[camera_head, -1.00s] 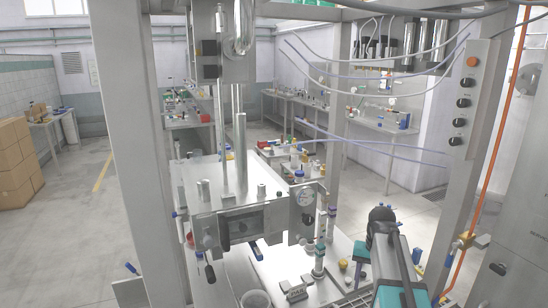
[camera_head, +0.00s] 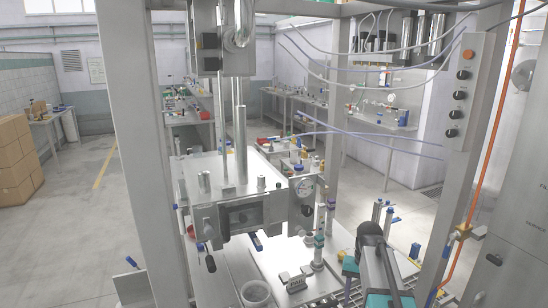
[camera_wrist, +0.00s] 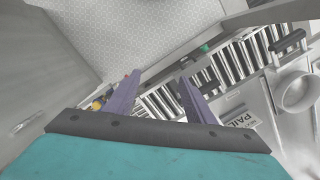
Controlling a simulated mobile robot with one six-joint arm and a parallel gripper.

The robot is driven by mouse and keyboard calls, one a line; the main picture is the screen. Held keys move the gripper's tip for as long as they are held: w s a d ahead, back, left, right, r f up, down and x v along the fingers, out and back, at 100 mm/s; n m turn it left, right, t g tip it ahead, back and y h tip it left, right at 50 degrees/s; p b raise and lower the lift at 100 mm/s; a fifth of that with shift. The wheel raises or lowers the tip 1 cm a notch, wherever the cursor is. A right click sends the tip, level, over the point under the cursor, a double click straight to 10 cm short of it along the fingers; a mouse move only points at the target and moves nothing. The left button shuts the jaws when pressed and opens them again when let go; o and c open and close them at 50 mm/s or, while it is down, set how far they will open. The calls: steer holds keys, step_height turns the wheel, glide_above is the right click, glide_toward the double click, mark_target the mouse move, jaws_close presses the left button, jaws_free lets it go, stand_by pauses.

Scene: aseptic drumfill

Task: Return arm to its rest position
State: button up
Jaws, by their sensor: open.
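My gripper (camera_wrist: 158,88) shows in the wrist view as two purple fingers on a dark bar with a teal body. The fingers are apart, with nothing between them. Beyond them lie a slotted grating and patterned floor. In the head view my arm comes in at the lower right, beside the filling machine (camera_head: 240,218); the fingers cannot be made out there.
A white cup (camera_head: 256,294) stands on the bench at the front, beside a small sign block (camera_head: 293,283). The cup also shows in the wrist view (camera_wrist: 298,92). A steel post with buttons (camera_head: 462,100) and an orange hose (camera_head: 489,140) stand at right. Open floor lies at left.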

steer(key=s+a+f+g+b, duration=0.1)
steer(key=s+a+f+b, duration=0.1)
steer(key=s+f, duration=0.5)
steer(key=s+a+f+n+g+b, duration=0.1)
steer(key=s+a+f+g, duration=0.15)
steer(key=f, duration=0.85)
steer(key=s+a+f+b, duration=0.25)
steer(key=s+f, duration=0.35)
steer(key=f, duration=0.3)
steer(key=s+a+f+n+g+b, duration=0.1)
steer(key=s+a+f+n+b, duration=0.2)
steer(key=s+f, duration=1.5)
steer(key=shift+s+a+f+b, duration=0.25)
steer(key=shift+s+f+b, duration=0.1)
steer(key=shift+s, duration=1.25)
